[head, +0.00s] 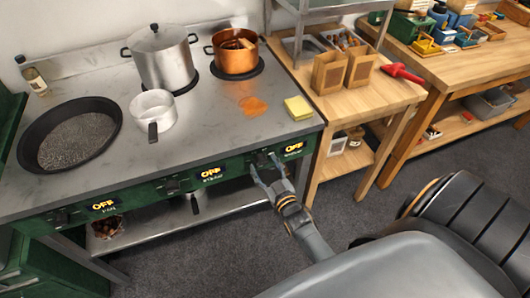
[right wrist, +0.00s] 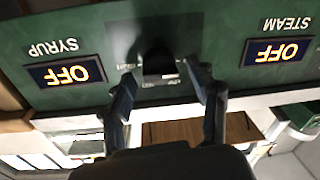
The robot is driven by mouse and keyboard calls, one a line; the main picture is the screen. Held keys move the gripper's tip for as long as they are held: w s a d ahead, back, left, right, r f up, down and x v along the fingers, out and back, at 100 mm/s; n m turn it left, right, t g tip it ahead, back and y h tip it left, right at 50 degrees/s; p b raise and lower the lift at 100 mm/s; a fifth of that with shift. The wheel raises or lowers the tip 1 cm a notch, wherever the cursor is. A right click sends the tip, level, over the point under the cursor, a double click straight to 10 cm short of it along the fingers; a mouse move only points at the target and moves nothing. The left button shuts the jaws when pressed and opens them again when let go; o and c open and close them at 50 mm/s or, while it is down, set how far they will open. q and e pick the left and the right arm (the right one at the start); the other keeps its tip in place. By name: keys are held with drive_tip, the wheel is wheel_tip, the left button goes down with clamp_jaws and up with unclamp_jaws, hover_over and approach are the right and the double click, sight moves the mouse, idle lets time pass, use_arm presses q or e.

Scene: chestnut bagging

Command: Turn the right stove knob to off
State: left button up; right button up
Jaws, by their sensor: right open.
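The right stove knob (head: 262,159) is a dark knob on the green front panel, just left of the lit SYRUP display (head: 293,148), which reads OFF. In the right wrist view the knob (right wrist: 160,65) sits between the upside-down SYRUP display (right wrist: 67,72) and the STEAM display (right wrist: 277,52), both reading OFF. My right gripper (head: 266,168) is open in front of the panel. Its two fingers (right wrist: 164,90) stand on either side of the knob, with visible gaps, so I see no grip on it. My left gripper is not in view.
The steel stove top (head: 200,130) carries a large pot (head: 162,62), a copper pot (head: 235,62), a small white saucepan (head: 153,112), a wide black pan (head: 28,148) and a yellow sponge (head: 298,108). A wooden table (head: 375,98) stands close on the right.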

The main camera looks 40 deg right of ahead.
drive_tip(key=s+a, duration=0.2)
drive_tip(key=s, duration=0.9)
drive_tip(key=shift+s, duration=0.4)
drive_tip(key=s+a+f+g+y, duration=0.1)
drive_tip(key=s+a+f+g, duration=0.15)
drive_tip(key=f, duration=0.55)
drive_tip(key=s+a+f+g+y, duration=0.1)
drive_tip(key=s+a+f+g, duration=0.2)
drive_tip(key=f, duration=0.4)
drive_tip(key=s+a+f+g+y, duration=0.1)
drive_tip(key=s+a+f+g, duration=0.2)
drive_tip(key=f, duration=0.5)
drive_tip(key=s+f+g, duration=0.2)
drive_tip(key=s+f, duration=0.2)
drive_tip(key=s, duration=0.3)
drive_tip(key=s+d+f+n+g, duration=0.1)
drive_tip(key=s+f+g, duration=0.2)
drive_tip(key=s+f, duration=0.2)
drive_tip(key=s+f+g, duration=0.3)
drive_tip(key=s+f, duration=0.1)
drive_tip(key=s, duration=0.7)
drive_tip(key=shift+d+f+n, duration=0.25)
drive_tip(key=shift+d+n, duration=0.05)
drive_tip(key=shift+n, duration=0.1)
